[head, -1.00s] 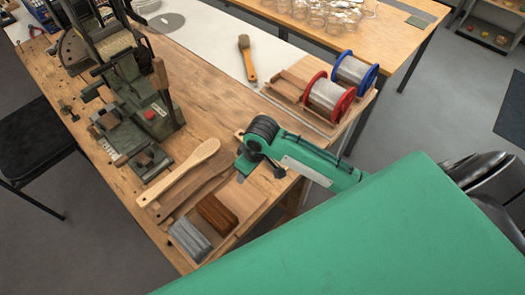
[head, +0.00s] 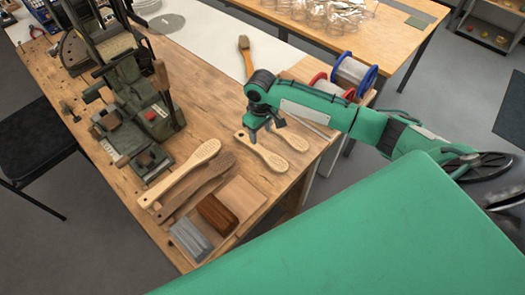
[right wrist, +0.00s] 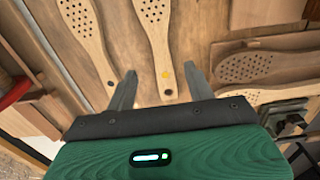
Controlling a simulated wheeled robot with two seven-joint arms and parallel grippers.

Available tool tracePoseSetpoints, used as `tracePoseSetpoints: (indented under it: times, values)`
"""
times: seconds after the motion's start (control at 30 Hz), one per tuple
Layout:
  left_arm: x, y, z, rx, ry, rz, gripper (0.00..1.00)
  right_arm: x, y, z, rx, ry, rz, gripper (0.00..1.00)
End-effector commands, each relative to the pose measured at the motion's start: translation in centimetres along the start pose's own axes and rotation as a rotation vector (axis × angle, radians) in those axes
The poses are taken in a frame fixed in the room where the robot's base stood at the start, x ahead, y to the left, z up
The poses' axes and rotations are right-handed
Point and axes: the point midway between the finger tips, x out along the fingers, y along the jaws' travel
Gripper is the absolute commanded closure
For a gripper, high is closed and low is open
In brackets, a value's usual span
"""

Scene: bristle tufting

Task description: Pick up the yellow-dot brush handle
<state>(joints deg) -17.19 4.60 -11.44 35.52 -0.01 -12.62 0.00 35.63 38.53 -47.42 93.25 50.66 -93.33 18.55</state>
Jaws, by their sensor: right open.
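In the head view the yellow-dot handle (head: 262,152) lies on the bench, partly hidden by my right gripper (head: 262,132). My right gripper (right wrist: 160,76) is open, with one finger on each side of the handle's narrow end in the right wrist view. I cannot tell the exact height of the fingers above it. The jaws hold nothing. My left gripper is not in view.
A second pale handle (right wrist: 84,35) lies beside it, close to one finger. A dark handle (head: 200,188) and another pale handle (head: 180,175) lie nearer, by a tray with brown (head: 217,213) and grey blocks (head: 190,240). A green machine (head: 135,95) stands left; wire spools (head: 355,72) stand behind.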

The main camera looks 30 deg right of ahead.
Motion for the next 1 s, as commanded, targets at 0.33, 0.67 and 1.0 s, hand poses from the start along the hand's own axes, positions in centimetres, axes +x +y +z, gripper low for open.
tracePoseSetpoints:
  times: [0.33, 0.67, 1.0]
  values:
    - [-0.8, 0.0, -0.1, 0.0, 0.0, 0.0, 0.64, 3.8, 0.0, 0.0, -0.001, -0.001, 0.001, 0.47]
    - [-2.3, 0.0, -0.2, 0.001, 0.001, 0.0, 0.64, 8.1, -0.1, 0.0, -0.001, -0.001, 0.0, 0.47]
    - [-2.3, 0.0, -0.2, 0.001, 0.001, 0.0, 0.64, 8.8, -0.1, 0.0, -0.002, 0.001, 0.001, 0.51]
